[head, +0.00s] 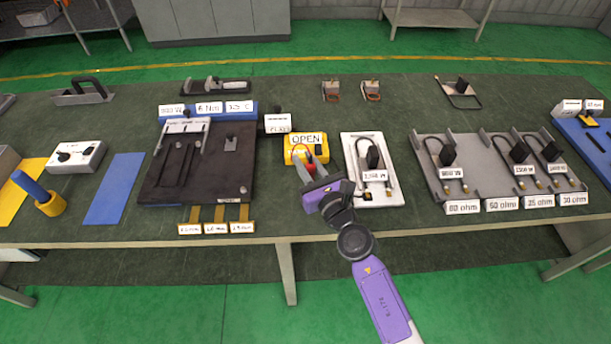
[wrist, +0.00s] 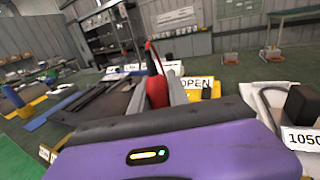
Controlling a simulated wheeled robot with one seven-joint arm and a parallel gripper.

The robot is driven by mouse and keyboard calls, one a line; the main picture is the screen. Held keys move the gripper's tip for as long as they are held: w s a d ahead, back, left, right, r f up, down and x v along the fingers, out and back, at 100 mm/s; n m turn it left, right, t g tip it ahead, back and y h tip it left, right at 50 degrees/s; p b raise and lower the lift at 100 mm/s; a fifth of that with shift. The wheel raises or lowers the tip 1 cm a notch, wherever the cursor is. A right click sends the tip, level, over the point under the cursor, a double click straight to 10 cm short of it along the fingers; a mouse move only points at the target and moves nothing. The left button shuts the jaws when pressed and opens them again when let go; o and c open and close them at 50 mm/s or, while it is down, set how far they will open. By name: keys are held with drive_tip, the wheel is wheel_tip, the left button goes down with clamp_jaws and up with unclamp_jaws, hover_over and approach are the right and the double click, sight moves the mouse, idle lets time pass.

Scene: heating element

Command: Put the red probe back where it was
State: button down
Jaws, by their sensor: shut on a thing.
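The red probe (head: 310,160) is in the jaws of my gripper (head: 313,172), just in front of the yellow meter (head: 291,155) at the middle of the table. The meter's white display reads OPEN. In the wrist view the red probe (wrist: 156,90) stands roughly upright between the fingers, with a thin red tip or lead rising above it. The meter (wrist: 213,91) is partly hidden behind the right finger and the gripper body. Whether the probe touches the meter cannot be told.
A white tray (head: 390,192) with a heating element lies right of my gripper. A grey rack (head: 470,187) with several elements and ohm labels is further right. A dark fixture board (head: 160,185) is to the left.

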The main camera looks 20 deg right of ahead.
wheel_tip(320, 180, down, 4)
drive_tip(key=b, duration=0.4)
drive_tip(key=shift+f, duration=0.15)
drive_tip(key=c, duration=1.7)
unclamp_jaws()
drive_tip(key=shift+f, duration=0.1)
drive_tip(key=o, duration=0.4)
drive_tip(key=shift+o, duration=0.2)
